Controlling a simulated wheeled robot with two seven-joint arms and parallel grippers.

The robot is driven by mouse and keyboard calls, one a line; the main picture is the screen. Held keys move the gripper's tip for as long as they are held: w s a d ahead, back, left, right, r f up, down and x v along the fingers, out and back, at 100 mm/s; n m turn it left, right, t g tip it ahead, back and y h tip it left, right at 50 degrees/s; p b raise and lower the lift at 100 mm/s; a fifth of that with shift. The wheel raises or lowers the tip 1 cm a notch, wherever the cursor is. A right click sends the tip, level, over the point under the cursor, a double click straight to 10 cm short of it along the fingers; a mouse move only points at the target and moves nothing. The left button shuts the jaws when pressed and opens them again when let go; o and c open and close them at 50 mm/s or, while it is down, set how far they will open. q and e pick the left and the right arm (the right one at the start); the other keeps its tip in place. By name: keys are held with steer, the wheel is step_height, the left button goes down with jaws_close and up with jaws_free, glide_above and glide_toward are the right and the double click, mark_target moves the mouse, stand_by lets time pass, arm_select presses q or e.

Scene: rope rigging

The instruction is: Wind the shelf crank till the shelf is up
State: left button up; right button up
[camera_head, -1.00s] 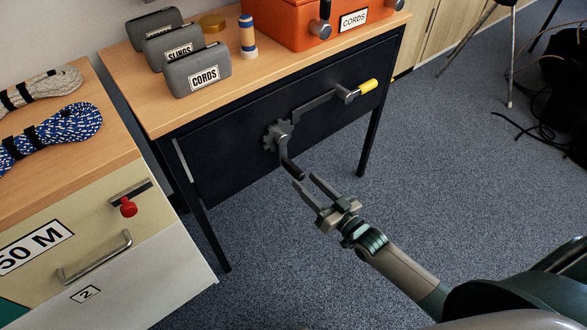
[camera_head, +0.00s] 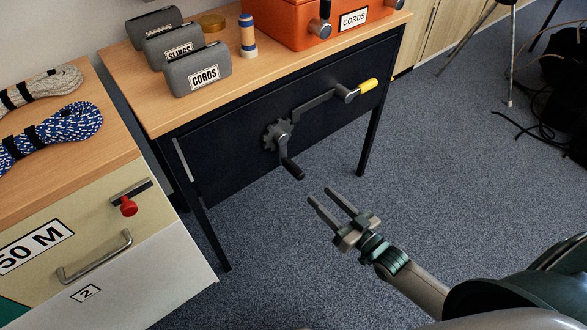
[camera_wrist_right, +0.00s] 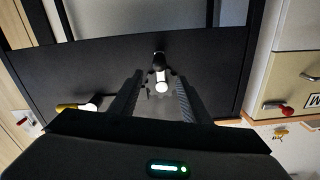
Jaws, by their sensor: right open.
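The crank (camera_head: 292,169) has a dark handle on a toothed hub (camera_head: 278,134), mounted on the dark front panel (camera_head: 232,150) of the wooden-topped desk. Its arm hangs down and slightly right from the hub. I cannot make out a separate shelf. My left gripper is not in view.
A lever with a yellow grip (camera_head: 368,86) sticks out right of the crank. The desk top carries grey cases (camera_head: 200,75), a thread spool (camera_head: 248,36) and an orange box (camera_head: 290,22). A drawer cabinet with a red knob (camera_head: 128,207) stands left.

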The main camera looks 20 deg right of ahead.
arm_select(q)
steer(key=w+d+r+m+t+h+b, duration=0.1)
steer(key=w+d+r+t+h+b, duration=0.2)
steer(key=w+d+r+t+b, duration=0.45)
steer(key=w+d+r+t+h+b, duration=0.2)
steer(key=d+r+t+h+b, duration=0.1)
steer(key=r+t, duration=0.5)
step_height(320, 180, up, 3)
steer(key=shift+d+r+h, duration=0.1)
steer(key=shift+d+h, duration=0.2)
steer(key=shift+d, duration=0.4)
arm_select(e)
steer(key=n, duration=3.5)
steer(key=shift+n, duration=0.3)
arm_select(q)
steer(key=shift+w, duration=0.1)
